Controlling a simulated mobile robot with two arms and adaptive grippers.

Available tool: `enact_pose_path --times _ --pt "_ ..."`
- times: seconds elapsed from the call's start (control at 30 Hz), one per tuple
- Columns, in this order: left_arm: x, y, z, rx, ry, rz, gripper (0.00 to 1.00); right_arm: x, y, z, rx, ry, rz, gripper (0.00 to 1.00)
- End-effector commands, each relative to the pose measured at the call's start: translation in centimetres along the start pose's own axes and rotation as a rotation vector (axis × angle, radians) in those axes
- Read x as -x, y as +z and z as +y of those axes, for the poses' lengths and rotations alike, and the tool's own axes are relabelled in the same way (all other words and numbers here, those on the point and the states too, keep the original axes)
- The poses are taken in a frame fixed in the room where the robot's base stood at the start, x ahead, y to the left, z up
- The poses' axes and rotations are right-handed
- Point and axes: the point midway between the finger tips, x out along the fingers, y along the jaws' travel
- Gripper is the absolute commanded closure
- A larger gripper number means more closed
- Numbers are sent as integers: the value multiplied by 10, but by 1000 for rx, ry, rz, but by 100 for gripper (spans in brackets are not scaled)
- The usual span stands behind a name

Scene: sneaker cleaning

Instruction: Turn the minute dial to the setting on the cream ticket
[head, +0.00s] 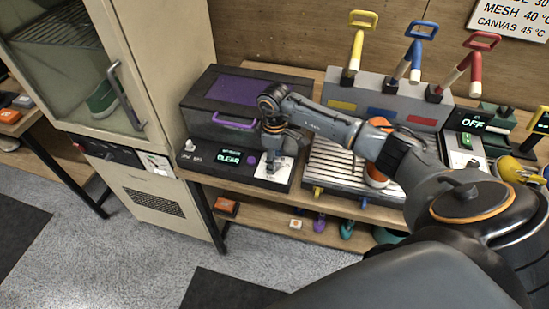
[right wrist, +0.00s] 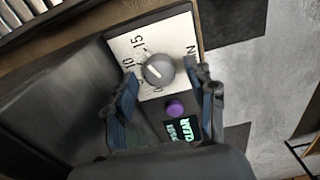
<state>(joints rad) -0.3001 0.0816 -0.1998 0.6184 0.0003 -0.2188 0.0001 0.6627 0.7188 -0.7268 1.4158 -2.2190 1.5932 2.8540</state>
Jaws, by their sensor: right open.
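The minute dial is a grey knob (right wrist: 158,68) with a white pointer mark. It sits on a white scale plate (right wrist: 183,30) where 10 and 15 can be read; the pointer faces the left side of the picture, its exact setting hard to tell. My right gripper (right wrist: 166,98) is open, its fingers apart with the knob just ahead between their tips; I see no clear contact. In the head view my right gripper (head: 274,158) is over the plate (head: 272,170) at the machine's front right. I cannot make out the cream ticket's writing. My left gripper is out of view.
A purple button (right wrist: 175,109) and a green display reading CLEAR (right wrist: 183,132) are beside the dial. The purple-lidded machine (head: 228,92) stands behind. A ribbed rack (head: 335,170) with an orange-and-white sneaker (head: 376,177) is to the right, a glass-door cabinet (head: 165,70) to the left.

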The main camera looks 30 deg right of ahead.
Motion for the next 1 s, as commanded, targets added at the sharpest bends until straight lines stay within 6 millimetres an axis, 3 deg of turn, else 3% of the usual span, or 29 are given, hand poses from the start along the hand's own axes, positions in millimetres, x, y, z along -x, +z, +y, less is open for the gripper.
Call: enact_pose_path --times 0.17,0.4,0.6,1.0 --pt "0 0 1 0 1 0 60 27 -1 1 1 4 3 44" --pt "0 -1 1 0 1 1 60 79 -1 1 1 4 5 44" --pt "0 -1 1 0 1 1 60 108 -1 1 -1 3 4 44" --pt "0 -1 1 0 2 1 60 118 0 1 -1 1 2 44"
